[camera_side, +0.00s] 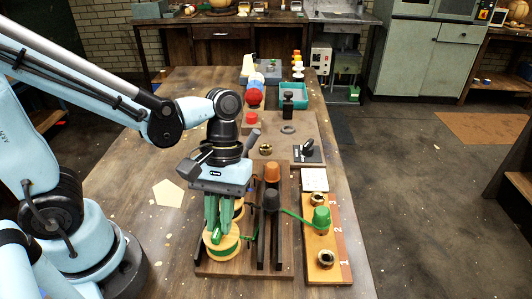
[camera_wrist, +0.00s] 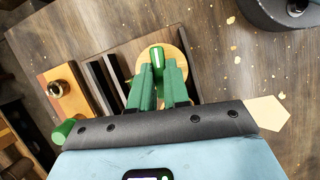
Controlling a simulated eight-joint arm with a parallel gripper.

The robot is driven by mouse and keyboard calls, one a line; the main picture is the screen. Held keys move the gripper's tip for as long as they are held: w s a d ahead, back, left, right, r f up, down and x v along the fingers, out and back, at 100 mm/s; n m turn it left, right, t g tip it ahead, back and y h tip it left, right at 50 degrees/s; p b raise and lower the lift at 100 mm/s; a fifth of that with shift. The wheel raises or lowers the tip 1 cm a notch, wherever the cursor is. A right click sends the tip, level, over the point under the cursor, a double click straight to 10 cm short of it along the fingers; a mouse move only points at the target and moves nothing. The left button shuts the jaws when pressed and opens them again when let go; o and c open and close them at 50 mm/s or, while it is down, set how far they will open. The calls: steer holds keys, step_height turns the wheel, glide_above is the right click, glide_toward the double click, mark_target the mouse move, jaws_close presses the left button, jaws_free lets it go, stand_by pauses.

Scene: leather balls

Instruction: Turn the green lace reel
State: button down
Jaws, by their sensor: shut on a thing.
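The green lace reel (camera_side: 222,250) is a pale wooden disc with a green band, at the near left of the dark wooden board (camera_side: 228,270). My gripper (camera_side: 217,229) comes down on it from above. Its green fingers are shut on the reel's upright green handle (camera_wrist: 154,57), and the reel's wooden face (camera_wrist: 174,52) shows around them in the wrist view. A green lace (camera_side: 296,216) runs right toward a green cup-shaped piece (camera_side: 321,216) on the numbered board. The fingers hide part of the reel.
An orange piece (camera_side: 272,172) and a dark grey piece (camera_side: 271,198) stand on the dark rails right of my gripper. The table left of the reel is mostly clear.

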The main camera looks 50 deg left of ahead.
steer(key=m+y, duration=0.1)
steer(key=m, duration=0.2)
steer(key=m+g+y, duration=0.1)
steer(key=m, duration=0.2)
steer(key=shift+d+m, duration=0.2)
steer(key=shift+m, duration=0.1)
steer(key=m+y, duration=0.1)
steer(key=m, duration=0.2)
steer(key=m+y, duration=0.1)
steer(key=m, duration=0.2)
steer(key=shift+d+t+y, duration=0.15)
steer(key=shift+t+y, duration=0.15)
steer(key=shift+y, duration=0.1)
steer(key=shift+m, duration=0.3)
steer(key=c, duration=1.1)
jaws_free()
steer(key=shift+r, duration=0.1)
steer(key=v, duration=1.2)
